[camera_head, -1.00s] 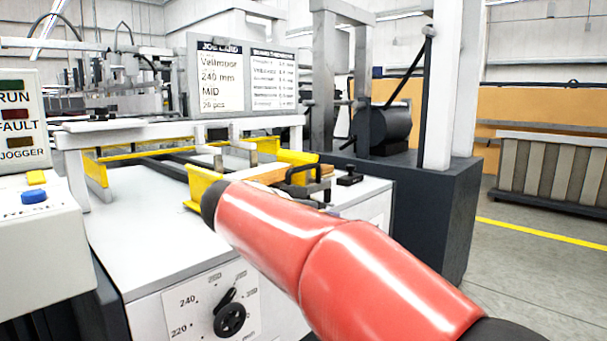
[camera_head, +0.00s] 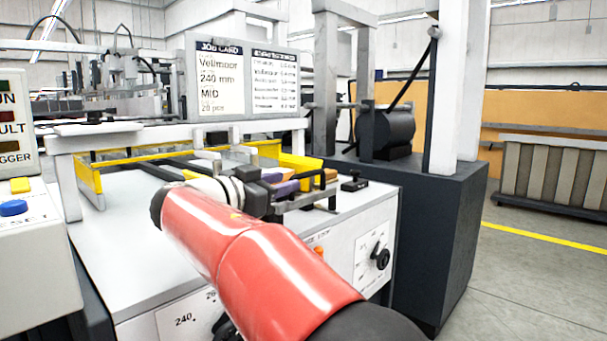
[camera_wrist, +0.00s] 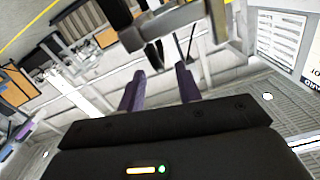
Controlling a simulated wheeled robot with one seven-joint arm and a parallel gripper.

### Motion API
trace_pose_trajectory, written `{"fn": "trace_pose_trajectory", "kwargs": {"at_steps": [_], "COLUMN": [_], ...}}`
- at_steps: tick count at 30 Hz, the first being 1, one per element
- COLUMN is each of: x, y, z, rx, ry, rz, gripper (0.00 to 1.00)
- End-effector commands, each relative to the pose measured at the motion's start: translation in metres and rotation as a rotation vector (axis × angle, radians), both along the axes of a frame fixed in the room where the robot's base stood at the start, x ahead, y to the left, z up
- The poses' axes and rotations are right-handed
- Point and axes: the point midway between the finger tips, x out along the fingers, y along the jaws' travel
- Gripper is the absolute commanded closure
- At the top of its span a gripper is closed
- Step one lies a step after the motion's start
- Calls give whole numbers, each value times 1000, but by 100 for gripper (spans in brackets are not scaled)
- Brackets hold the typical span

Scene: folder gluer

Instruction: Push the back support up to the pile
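My gripper (camera_wrist: 158,78) shows in the wrist view with two purple fingers apart and nothing clearly between them. In the head view it (camera_head: 287,184) is over the right part of the machine's white table, beside a black looped handle. A grey metal bracket with dark parts (camera_wrist: 170,26) lies ahead of the fingers in the wrist view; it may be the back support, but I cannot tell for sure. No gap or contact between it and the fingers can be judged. The pile is not clearly visible; my arm and gripper cover part of that area.
Yellow side guides (camera_head: 88,178) stand on the white table (camera_head: 110,235). A grey crossbar (camera_head: 150,135) spans it, with a job card board (camera_head: 245,78) behind. A control box (camera_head: 30,240) is at the left. A dark cabinet (camera_head: 440,240) stands at the right.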

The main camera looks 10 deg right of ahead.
Motion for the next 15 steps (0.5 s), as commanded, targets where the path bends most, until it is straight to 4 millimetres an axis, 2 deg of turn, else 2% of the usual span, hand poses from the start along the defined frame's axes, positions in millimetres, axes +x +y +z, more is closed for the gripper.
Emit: {"fn": "trace_pose_trajectory", "kwargs": {"at_steps": [5,15], "x": [9,37], "y": [-14,-56], "z": [3,2], "rx": [0,0], "ry": [-6,-3], "rz": [-4,-2], "gripper": [66,66]}}
